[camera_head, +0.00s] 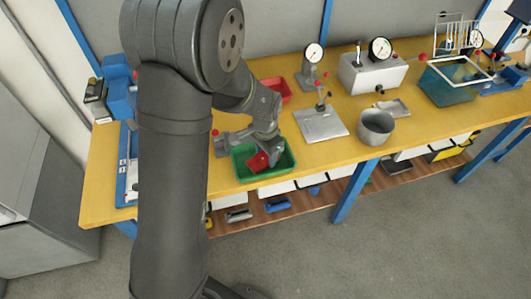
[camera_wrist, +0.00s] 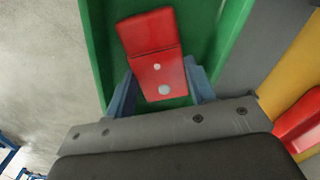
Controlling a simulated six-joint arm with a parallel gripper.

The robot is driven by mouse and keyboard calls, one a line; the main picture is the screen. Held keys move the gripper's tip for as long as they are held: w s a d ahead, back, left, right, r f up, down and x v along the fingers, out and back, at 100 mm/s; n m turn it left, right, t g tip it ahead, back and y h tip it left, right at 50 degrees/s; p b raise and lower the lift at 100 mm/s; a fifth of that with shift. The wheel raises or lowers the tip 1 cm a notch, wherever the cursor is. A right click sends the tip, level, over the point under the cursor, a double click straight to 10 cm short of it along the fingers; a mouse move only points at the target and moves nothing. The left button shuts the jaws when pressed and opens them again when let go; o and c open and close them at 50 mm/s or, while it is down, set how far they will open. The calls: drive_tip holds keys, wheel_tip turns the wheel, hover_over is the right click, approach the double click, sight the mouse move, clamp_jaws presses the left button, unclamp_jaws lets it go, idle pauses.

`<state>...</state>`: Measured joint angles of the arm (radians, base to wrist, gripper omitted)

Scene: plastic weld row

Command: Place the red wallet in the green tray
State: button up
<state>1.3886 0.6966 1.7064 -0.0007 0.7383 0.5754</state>
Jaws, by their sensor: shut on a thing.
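The red wallet (camera_wrist: 155,50) is in my gripper (camera_wrist: 163,95), its near end between the two blue fingers in the wrist view. The green tray (camera_wrist: 97,40) lies beneath and around it. In the head view, the red wallet (camera_head: 258,162) is tilted within the outline of the green tray (camera_head: 283,167), near the tray's middle. My gripper (camera_head: 262,145) reaches down over the tray there. I cannot tell whether the wallet touches the tray floor.
A red tray (camera_head: 273,90) stands behind the green tray, and it shows at the right in the wrist view (camera_wrist: 300,122). A metal plate stand (camera_head: 320,124) and a grey bowl (camera_head: 376,127) stand to the right. The bench's front edge is close to the green tray.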

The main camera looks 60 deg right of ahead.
sight(266, 157)
drive_tip(key=o, duration=0.8)
drive_tip(key=shift+f, duration=0.1)
wheel_tip(266, 157, up, 12)
drive_tip(key=shift+r, duration=0.2)
wheel_tip(266, 157, down, 12)
drive_tip(key=shift+r, duration=0.1)
drive_tip(key=shift+d, duration=0.1)
drive_tip(key=shift+r, duration=1.8)
